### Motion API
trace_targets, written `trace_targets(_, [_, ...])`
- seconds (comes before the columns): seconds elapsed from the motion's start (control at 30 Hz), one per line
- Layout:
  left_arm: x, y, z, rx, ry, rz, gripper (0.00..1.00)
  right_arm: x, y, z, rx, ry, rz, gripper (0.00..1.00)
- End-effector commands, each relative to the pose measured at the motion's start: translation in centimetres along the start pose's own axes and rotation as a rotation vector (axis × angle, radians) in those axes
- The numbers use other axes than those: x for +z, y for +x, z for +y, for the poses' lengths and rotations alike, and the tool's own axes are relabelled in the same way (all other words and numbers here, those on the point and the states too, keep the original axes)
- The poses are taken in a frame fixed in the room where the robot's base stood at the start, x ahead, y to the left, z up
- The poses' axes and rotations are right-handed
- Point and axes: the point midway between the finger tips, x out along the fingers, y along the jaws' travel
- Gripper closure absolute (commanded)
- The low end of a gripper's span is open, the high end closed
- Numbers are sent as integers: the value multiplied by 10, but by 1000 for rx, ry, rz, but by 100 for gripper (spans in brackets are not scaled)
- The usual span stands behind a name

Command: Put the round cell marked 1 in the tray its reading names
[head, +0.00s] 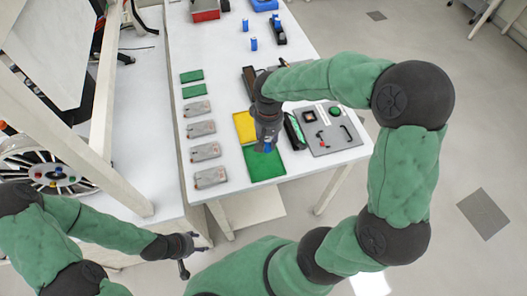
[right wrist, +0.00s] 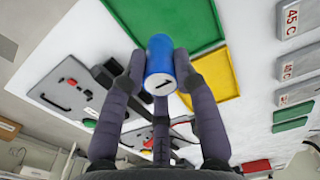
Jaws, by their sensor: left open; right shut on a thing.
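My right gripper (head: 266,147) is shut on a blue round cell marked 1 (right wrist: 160,62). In the head view only a bit of the cell (head: 267,149) shows between the fingers. The cell appears over the far part of the green tray (head: 264,168), near the yellow tray (head: 241,122). Both the green tray (right wrist: 150,14) and the yellow tray (right wrist: 222,85) show in the right wrist view, with bare floors where visible. I cannot tell the cell's exact height. My left gripper (head: 184,262) is open and empty, low beside the table's near left corner.
Several grey labelled blocks (head: 205,151) and two green ones (head: 192,76) line the table's left side. A grey board with tools (head: 342,148) lies right of the trays. Two blue cylinders (head: 254,44) stand farther back.

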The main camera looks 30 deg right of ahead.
Motion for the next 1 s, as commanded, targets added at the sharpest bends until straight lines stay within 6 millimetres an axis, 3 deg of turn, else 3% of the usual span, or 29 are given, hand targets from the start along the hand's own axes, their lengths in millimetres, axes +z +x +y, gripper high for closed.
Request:
trace_targets(0.17, [0, 3, -1, 0, 0, 0, 44, 2, 8, -6, -1, -3, 0, 100])
trace_targets(0.3, [0, 8, -3, 0, 0, 0, 44, 8, 24, -18, -1, -4, -2, 100])
trace_targets(0.5, [-1, 15, -5, 0, 0, 0, 44, 7, 51, -17, -1, -1, -1, 100])
trace_targets(0.9, [-1, 18, -6, 0, 0, 0, 44, 6, 55, -17, -1, 0, 1, 100])
trace_targets(0.93, [-1, 17, -6, 0, 0, 0, 44, 7, 55, -17, -1, -1, 0, 64])
trace_targets(1.0, [-1, 17, -6, 0, 0, 0, 44, 7, 54, -17, -1, -1, 0, 46])
